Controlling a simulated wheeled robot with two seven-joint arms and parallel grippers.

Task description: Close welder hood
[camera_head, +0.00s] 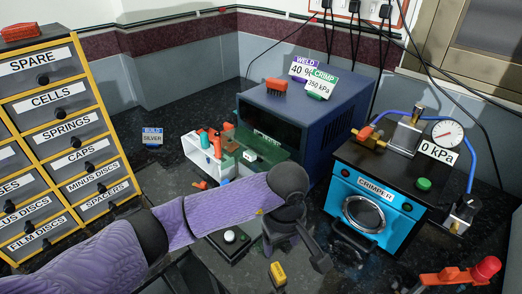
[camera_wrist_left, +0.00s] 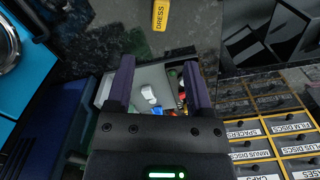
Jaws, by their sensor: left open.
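The welder (camera_head: 318,112) is a dark blue box against the back wall. Its front shows a dark opening, with a green panel (camera_head: 282,152) and a small label below it. I cannot tell clearly which part is the hood or how far it is raised. My left gripper (camera_head: 297,248) is in front of the welder, apart from it, with my purple-sleeved arm crossing before it. In the left wrist view the gripper's two fingers (camera_wrist_left: 158,85) are spread, with nothing held between them. The welder's dark blue side shows at lower left there (camera_wrist_left: 35,125). My right gripper is out of view.
A blue crimper (camera_head: 374,205) with hoses and a gauge stands right of the welder. A white tray (camera_head: 196,153) with small items lies to its left. A labelled drawer cabinet (camera_head: 50,80) stands at far left. A yellow DRESS block (camera_head: 278,273) lies in front.

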